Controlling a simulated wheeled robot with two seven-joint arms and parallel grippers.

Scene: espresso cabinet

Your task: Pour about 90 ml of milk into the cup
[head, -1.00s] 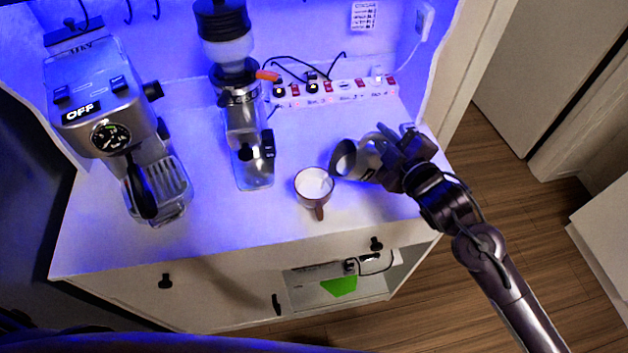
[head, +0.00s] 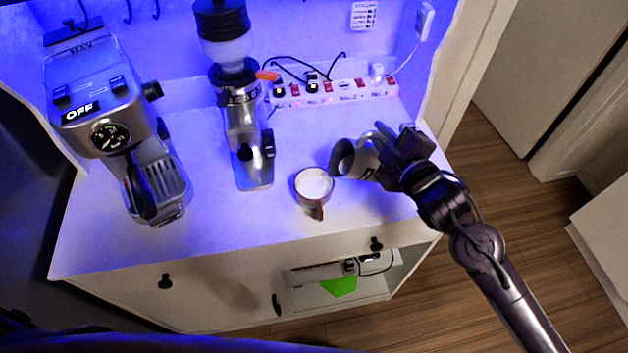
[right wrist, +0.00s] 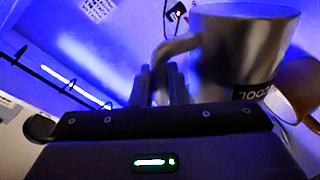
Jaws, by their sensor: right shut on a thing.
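The cup (head: 314,201) stands on the white cabinet top, with a brown outside, its handle toward the front and white milk (head: 314,184) inside. My right gripper (head: 385,158) is shut on the handle of a metal milk pitcher (head: 366,160). The pitcher is tipped to the left, its dark mouth toward the cup, just right of and above the rim. No milk stream can be made out. In the right wrist view the pitcher (right wrist: 235,55) is held by its handle between the fingers (right wrist: 160,85), with the brown cup (right wrist: 298,85) partly hidden behind it. My left gripper is not in view.
An espresso machine (head: 105,100) reading OFF stands at the left. A coffee grinder (head: 243,125) stands left of the cup. A power strip (head: 345,91) with cables lies along the back. The cabinet top (head: 250,215) is clear at the front.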

